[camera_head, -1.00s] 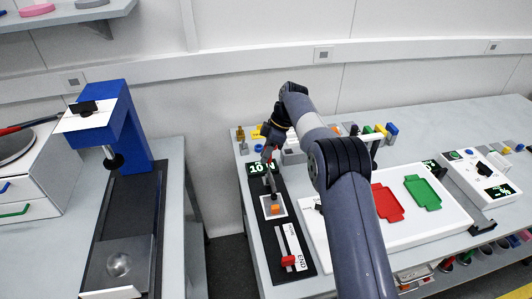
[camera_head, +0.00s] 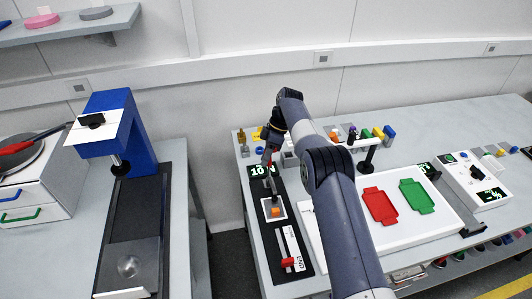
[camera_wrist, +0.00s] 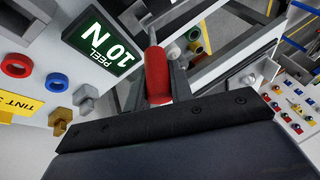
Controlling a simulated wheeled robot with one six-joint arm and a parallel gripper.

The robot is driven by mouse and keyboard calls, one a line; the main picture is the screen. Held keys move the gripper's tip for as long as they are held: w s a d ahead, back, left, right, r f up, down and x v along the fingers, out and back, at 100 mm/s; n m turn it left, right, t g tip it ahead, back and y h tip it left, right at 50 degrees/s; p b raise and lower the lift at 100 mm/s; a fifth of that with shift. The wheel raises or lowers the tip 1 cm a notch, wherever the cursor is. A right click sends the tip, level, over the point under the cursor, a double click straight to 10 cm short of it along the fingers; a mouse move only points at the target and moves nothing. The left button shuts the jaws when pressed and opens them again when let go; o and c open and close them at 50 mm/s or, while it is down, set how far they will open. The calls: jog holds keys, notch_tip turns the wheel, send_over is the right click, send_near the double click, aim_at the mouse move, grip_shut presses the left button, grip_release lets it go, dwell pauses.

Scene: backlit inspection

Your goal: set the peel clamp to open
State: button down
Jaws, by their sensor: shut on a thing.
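The peel clamp (camera_head: 275,209) sits on a black strip on the right-hand bench, with a white plate, an orange block and an upright grey lever. My gripper (camera_head: 268,155) is at the lever's upper end, just behind the clamp. In the wrist view my gripper (camera_wrist: 158,90) is shut on the lever's red handle (camera_wrist: 156,70), which lies between its grey fingers. The handle's lower end is hidden behind the black gripper body. The clamp's jaw is too small to tell open from shut.
A "PEEL 10 N" display (camera_wrist: 100,38) stands close beside my gripper. A red slider knob (camera_head: 288,262) is at the strip's near end. A white board with red (camera_head: 378,204) and green (camera_head: 416,196) trays lies to the right. Small coloured parts stand behind.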

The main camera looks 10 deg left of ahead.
jog(key=c, duration=1.3)
grip_release()
jog(key=shift+o, duration=0.2)
jog(key=shift+f+b, duration=0.2)
jog(key=shift+b, duration=1)
jog(key=shift+s+t+b, duration=0.15)
jog(key=shift+t+b, duration=0.15)
jog(key=shift+b, duration=0.2)
